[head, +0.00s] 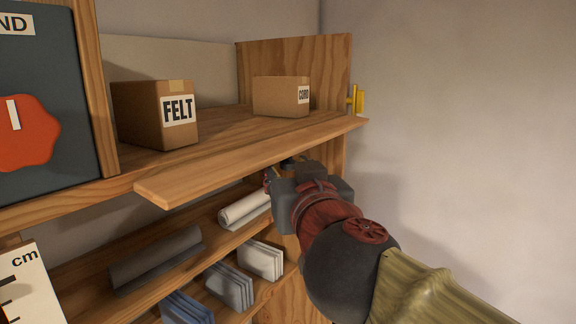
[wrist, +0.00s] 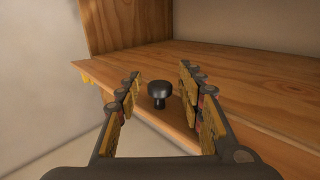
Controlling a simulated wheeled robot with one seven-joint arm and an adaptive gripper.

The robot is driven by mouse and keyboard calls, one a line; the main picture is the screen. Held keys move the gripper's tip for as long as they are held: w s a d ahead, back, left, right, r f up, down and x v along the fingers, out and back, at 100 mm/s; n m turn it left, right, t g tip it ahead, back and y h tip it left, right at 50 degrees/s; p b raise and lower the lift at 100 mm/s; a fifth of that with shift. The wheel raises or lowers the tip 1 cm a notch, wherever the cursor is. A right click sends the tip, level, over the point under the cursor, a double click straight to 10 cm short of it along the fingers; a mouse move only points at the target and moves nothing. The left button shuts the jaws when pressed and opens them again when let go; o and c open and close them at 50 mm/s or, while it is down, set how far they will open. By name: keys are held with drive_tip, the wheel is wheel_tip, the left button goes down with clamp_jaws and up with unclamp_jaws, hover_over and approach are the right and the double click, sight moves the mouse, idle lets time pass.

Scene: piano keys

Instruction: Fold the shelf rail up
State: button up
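The shelf rail (head: 250,158) is a long light-wood board along the front of the upper shelf. It juts outward, lying about flat. In the wrist view the rail (wrist: 173,108) carries a round black knob (wrist: 158,93). My gripper (wrist: 160,90) is open, with one finger on each side of the knob and visible gaps on both sides. In the head view my gripper (head: 275,176) is just under the rail, towards its right end. The knob and most of the fingers are hidden there.
A FELT box (head: 155,115) and a CORD box (head: 281,97) stand on the upper shelf behind the rail. A yellow latch-like part (head: 359,101) is at the right upright. Rolls and folded sheets lie on the lower shelves. Bare wall is at right.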

sight(295, 145)
drive_tip(key=shift+c, duration=1.2)
clamp_jaws()
drive_tip(key=shift+d+r+p, duration=0.1)
drive_tip(key=shift+r+p, duration=0.15)
drive_tip(key=shift+p, duration=0.2)
drive_tip(key=p, duration=0.1)
drive_tip(key=n+g+p, duration=0.1)
drive_tip(key=r+n+g+p, duration=0.1)
drive_tip(key=shift+s+d+r+h, duration=0.1)
drive_tip(key=shift+s+d+h, duration=0.15)
drive_tip(key=shift+h, duration=0.05)
drive_tip(key=r+n+g+h, duration=0.1)
drive_tip(key=r+n+g+p, duration=0.1)
drive_tip(key=g, duration=0.1)
drive_tip(key=shift+s+d+n+h, duration=0.15)
drive_tip(key=shift+d+n+h, duration=0.05)
drive_tip(key=shift+n+h, duration=0.2)
drive_tip(key=g+h, duration=0.1)
drive_tip(key=r+n+g+p, duration=0.1)
drive_tip(key=r+n+g+h, duration=0.1)
drive_tip(key=shift+a+r+h, duration=0.25)
drive_tip(key=shift+h, duration=0.05)
drive_tip(key=r+n+g+h, duration=0.1)
drive_tip(key=w+a+n+g+h, duration=0.1)
drive_tip(key=g+h, duration=0.1)
drive_tip(key=shift+w+r+n, duration=0.1)
drive_tip(key=shift+r+n, duration=0.2)
drive_tip(key=shift+r, duration=0.1)
